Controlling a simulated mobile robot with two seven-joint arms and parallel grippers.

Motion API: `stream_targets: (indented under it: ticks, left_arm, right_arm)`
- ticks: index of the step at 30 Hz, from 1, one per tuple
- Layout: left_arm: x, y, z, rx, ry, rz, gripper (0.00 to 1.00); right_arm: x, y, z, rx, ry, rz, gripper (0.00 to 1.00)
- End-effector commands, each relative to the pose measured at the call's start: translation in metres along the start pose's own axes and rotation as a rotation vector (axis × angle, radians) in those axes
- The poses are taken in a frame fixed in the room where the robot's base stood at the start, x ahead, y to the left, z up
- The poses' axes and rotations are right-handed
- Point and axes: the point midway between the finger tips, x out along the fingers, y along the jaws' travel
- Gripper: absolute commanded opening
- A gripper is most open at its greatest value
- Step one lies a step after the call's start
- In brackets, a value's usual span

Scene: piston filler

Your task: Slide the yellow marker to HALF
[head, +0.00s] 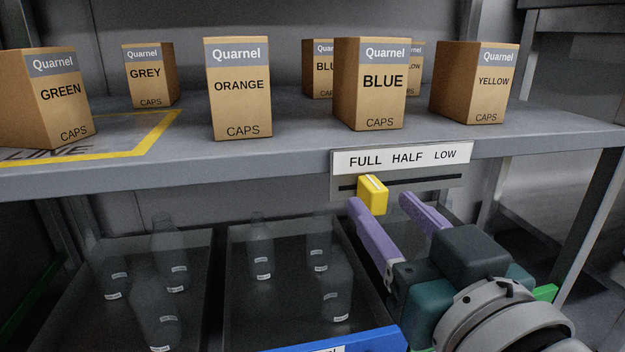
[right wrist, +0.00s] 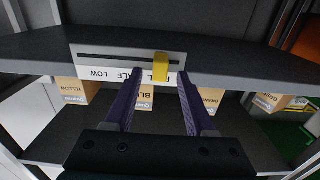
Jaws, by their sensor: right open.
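The yellow marker (head: 373,194) sits on the dark slot of the label plate (head: 345,182) on the shelf's front edge. It stands at the left end, below FULL, with HALF and LOW further right. My right gripper (head: 380,201) is open in front of the plate, its purple fingers pointing at it. The left finger is close to the marker's lower left; the right finger is clear to its right. In the right wrist view, which is upside down, the marker (right wrist: 161,66) shows between the open fingertips; contact cannot be told. My left gripper is not in view.
Boxes labelled ORANGE (head: 239,95), BLUE (head: 369,90), YELLOW (head: 474,88) and others stand on the shelf (head: 300,140) above. Below it are dark bins (head: 228,290) with clear bottles and a blue bar (head: 350,341). A shelf post (head: 590,215) stands right of my gripper.

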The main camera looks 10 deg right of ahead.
Motion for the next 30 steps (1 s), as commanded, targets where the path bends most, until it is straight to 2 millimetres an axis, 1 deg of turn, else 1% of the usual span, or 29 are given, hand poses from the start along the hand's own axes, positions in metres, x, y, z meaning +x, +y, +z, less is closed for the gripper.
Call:
stream_targets:
  ticks: [1,3,6,10,15,23,24,26,30]
  left_arm:
    - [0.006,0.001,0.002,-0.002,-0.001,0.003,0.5]
    - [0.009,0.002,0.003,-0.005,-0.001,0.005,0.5]
    - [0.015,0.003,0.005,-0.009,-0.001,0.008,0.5]
    - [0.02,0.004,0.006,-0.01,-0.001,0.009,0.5]
    - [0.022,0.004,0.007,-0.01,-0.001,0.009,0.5]
    - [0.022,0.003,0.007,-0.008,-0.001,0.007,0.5]
    - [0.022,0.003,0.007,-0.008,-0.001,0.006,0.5]
    - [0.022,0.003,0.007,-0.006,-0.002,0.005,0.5]
    - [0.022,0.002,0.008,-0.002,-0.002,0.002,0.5]
  right_arm:
    - [0.011,0.0,0.002,-0.003,0.005,-0.002,0.55]
    - [0.024,0.0,0.001,-0.003,0.004,0.0,0.55]
    - [0.04,0.0,0.002,-0.003,0.003,-0.001,0.55]
    - [0.057,0.0,0.002,-0.002,0.002,-0.001,0.55]
    - [0.067,0.0,0.001,-0.001,-0.001,0.0,0.55]
    - [0.069,0.0,0.0,0.0,-0.002,0.0,0.55]
    - [0.069,0.0,0.0,-0.001,-0.002,0.0,0.54]
    - [0.069,0.0,0.0,-0.001,-0.002,0.0,0.47]
    - [0.069,0.0,0.001,-0.001,-0.002,0.0,0.31]
